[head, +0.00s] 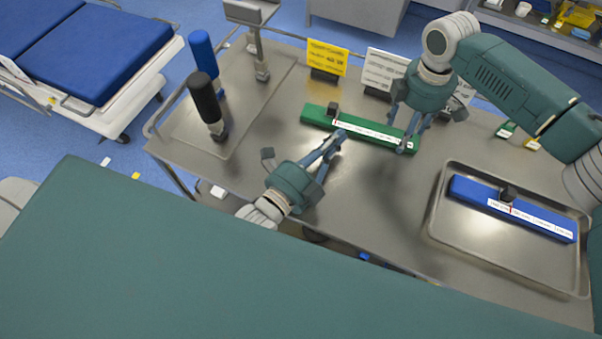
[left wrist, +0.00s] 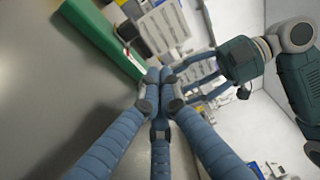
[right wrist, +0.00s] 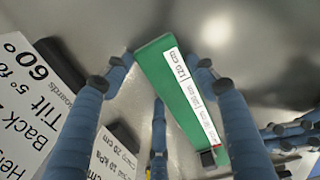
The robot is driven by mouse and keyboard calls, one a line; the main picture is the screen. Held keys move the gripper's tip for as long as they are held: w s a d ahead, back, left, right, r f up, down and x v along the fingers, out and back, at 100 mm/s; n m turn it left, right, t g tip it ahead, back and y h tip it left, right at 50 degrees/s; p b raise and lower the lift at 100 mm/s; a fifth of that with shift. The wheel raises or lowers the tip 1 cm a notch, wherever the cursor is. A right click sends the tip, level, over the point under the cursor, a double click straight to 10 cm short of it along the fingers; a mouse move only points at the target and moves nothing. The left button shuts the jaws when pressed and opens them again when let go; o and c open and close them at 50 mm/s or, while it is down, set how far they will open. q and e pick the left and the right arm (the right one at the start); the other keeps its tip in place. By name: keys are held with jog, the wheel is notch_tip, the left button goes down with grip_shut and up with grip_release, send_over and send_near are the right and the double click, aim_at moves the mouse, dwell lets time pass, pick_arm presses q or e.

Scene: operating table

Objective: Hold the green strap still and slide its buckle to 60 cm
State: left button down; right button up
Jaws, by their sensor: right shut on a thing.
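The green strap (head: 318,117) lies on the steel table with a white scale label along it. Its dark buckle (head: 333,108) sits near the strap's left end; it also shows in the right wrist view (right wrist: 208,158). My right gripper (head: 407,128) is shut on the strap near its right end, one finger on each side. My left gripper (head: 340,137) is shut and empty, just in front of the strap near the buckle. Its fingertips are together in the left wrist view (left wrist: 159,75). The reading at the buckle is too small to tell.
A tray (head: 436,215) at the right holds a blue strap (head: 470,191) with its own buckle. Yellow (head: 327,57) and white (head: 383,68) placards stand behind the green strap. Black (head: 205,98) and blue (head: 203,52) upright handles stand at the left. The table's front middle is clear.

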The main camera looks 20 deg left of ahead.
pick_arm(q)
jog(key=v, duration=1.2)
jog(key=shift+s+a, duration=0.1)
jog(key=shift+s, duration=0.2)
pick_arm(e)
jog(key=o, duration=1.5)
jog(key=shift+o, duration=0.2)
jog(key=shift+r, duration=0.1)
